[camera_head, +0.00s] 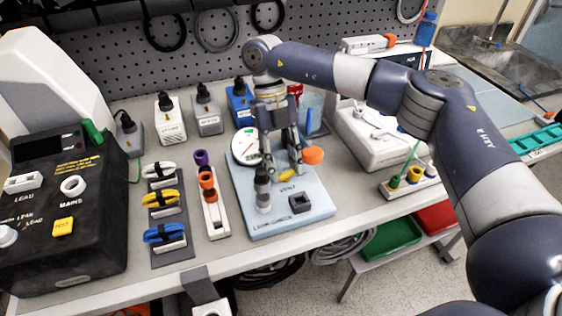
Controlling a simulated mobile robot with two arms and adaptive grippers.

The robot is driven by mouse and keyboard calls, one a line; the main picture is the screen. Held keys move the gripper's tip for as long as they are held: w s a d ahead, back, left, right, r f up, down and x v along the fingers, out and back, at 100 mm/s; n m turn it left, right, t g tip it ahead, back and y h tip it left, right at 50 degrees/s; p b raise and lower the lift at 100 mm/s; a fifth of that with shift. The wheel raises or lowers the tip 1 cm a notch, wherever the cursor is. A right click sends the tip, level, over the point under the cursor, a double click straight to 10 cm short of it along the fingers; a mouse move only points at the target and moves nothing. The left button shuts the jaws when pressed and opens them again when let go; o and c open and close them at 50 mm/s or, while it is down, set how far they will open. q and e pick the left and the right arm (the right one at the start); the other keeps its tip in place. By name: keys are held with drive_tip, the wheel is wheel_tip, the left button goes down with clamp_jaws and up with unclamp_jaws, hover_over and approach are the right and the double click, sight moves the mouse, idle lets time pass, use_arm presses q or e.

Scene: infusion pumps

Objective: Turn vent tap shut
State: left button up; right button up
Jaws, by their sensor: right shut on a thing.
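The vent tap (287,175) has a small yellow handle and sits on a light-blue board (318,204), just behind the printed label. My right gripper (283,170) reaches down over the board from above, its fingers on either side of the yellow handle. It is shut on the tap. The fingers hide part of the tap, so its exact angle is hard to tell. My left gripper is not in view.
On the board are a round white gauge (243,148), an upright grey-black cylinder (263,192) and a small dark square block (301,202). An orange disc (313,155) is close to the right of my fingers. A white rack (215,215) stands left of the board.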

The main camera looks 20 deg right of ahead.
drive_tip(key=shift+s+a+f, duration=0.1)
drive_tip(key=shift+a, duration=0.1)
idle(0.3)
drive_tip(key=o, duration=0.9)
drive_tip(key=shift+o, duration=0.7)
drive_tip(key=shift+a, duration=0.15)
drive_tip(key=shift+r, duration=0.45)
drive_tip(key=shift+d+p+v, duration=0.2)
drive_tip(key=shift+p+v, duration=0.55)
drive_tip(key=shift+v, duration=0.3)
drive_tip(key=shift+d+p+v, duration=0.2)
drive_tip(key=shift+p+v, duration=0.5)
drive_tip(key=shift+v, duration=0.3)
drive_tip(key=p+v, duration=0.5)
drive_tip(key=v, duration=0.2)
drive_tip(key=shift+a+r, duration=0.25)
drive_tip(key=shift+r, duration=0.05)
